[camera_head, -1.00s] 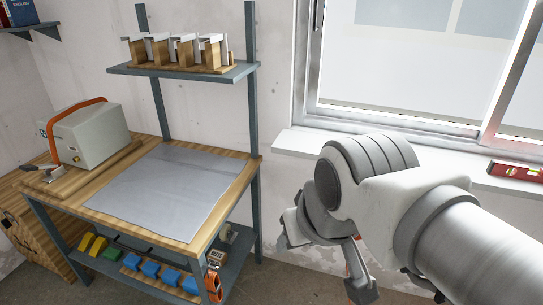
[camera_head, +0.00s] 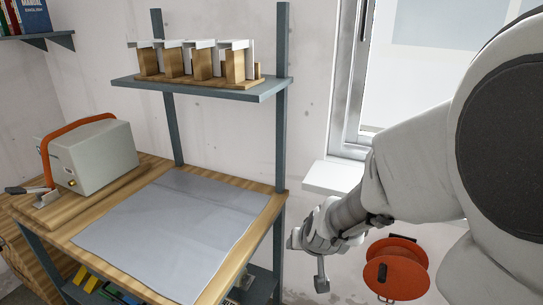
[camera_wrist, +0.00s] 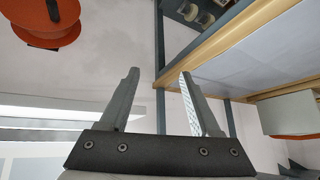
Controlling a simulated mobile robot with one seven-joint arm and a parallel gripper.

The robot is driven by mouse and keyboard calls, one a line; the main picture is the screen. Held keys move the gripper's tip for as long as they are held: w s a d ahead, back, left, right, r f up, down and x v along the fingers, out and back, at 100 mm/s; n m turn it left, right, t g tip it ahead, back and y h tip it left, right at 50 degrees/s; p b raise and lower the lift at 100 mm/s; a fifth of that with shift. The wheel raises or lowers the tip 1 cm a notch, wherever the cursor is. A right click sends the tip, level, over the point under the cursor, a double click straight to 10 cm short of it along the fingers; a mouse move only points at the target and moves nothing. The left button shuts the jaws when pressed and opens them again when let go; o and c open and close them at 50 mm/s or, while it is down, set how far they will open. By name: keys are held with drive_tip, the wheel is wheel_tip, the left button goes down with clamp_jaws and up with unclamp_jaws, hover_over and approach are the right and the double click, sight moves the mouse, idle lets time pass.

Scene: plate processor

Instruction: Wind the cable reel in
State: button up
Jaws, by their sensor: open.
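The orange cable reel (camera_head: 395,272) is low on the right in the head view, partly under my arm, against the pale wall. Dark parts show at its top edge and near its middle. In the wrist view the orange reel (camera_wrist: 40,25) is cut off at the upper left corner, with a dark bar across it. My gripper (camera_head: 308,264) is to the left of the reel and apart from it. In the wrist view my gripper (camera_wrist: 159,73) is open, with nothing between its fingers. I cannot make out a loose cable.
A workbench with a grey mat (camera_head: 170,230) stands on the left, its post close to my gripper. A grey box with an orange handle (camera_head: 90,158) sits on it. A shelf (camera_head: 200,88) holds wooden blocks. A white window sill (camera_head: 335,176) is above my gripper.

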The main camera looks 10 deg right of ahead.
drive_tip(key=w+d+f+h+b, duration=0.2)
drive_tip(key=w+d+f, duration=0.1)
drive_tip(key=f, duration=0.6)
drive_tip(key=n+t+h+b, duration=0.2)
drive_tip(key=n+h+b, duration=0.1)
drive_tip(key=h+b, duration=0.6)
approach(382, 274)
drive_tip(key=shift+h, duration=0.5)
drive_tip(key=x, duration=0.4)
drive_tip(key=f+b+x, duration=0.1)
drive_tip(key=x, duration=0.2)
drive_tip(key=b+x, duration=0.1)
drive_tip(key=x, duration=0.3)
drive_tip(key=shift+w+a+f, duration=0.1)
drive_tip(key=shift+w+f, duration=0.15)
drive_tip(key=shift+f, duration=0.2)
clamp_jaws()
